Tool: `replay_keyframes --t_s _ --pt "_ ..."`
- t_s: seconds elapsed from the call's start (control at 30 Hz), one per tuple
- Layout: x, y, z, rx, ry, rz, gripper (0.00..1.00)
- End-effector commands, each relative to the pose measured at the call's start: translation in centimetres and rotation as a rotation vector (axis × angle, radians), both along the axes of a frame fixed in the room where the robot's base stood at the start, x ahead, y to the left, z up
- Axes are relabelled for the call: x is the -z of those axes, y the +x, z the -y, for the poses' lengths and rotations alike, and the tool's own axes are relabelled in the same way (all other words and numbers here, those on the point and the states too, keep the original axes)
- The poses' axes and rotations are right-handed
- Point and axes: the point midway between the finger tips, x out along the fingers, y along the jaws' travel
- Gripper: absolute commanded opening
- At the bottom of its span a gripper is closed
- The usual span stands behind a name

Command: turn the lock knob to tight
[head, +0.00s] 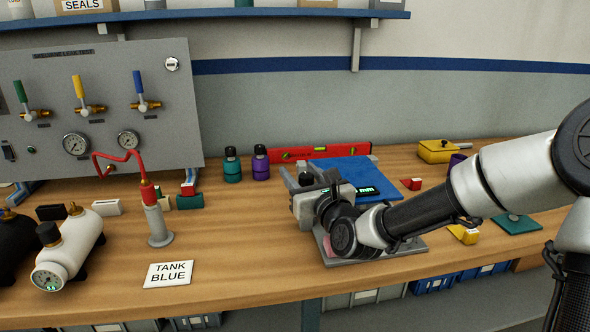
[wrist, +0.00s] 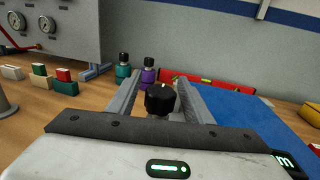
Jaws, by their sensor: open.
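A black round knob (wrist: 160,98) with a pale mark on its top shows in the wrist view. It stands between the two grey fingers of my gripper (wrist: 157,92), with a finger on either side. The fingers are apart; I cannot tell whether either touches the knob. In the head view my gripper (head: 298,180) reaches over a grey base plate (head: 405,246) in the middle of the bench. My gripper and wrist hide most of what stands on that plate. No tight or loose lettering is readable.
A blue mat (head: 350,172) and a red level (head: 335,151) lie behind my gripper. Teal (head: 232,166) and purple (head: 261,163) bottles stand behind it to the left. A red-topped grey post (head: 158,220), a white tank (head: 75,248) and a TANK BLUE card (head: 168,274) are further left.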

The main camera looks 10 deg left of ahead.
Motion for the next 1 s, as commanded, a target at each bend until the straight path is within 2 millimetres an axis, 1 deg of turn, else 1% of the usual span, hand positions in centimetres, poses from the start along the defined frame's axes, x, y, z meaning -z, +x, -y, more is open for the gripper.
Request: replay_keyframes --t_s 0.37,0.6,0.83,1.0 --pt "0.00 -0.08 0.07 0.000 0.000 0.000 0.46" --pt "0.00 -0.08 0.06 0.000 0.000 0.000 0.06" --pt "0.01 -0.07 0.05 0.014 0.000 0.001 0.05" --pt "0.04 -0.01 0.15 0.071 0.000 0.001 0.05"
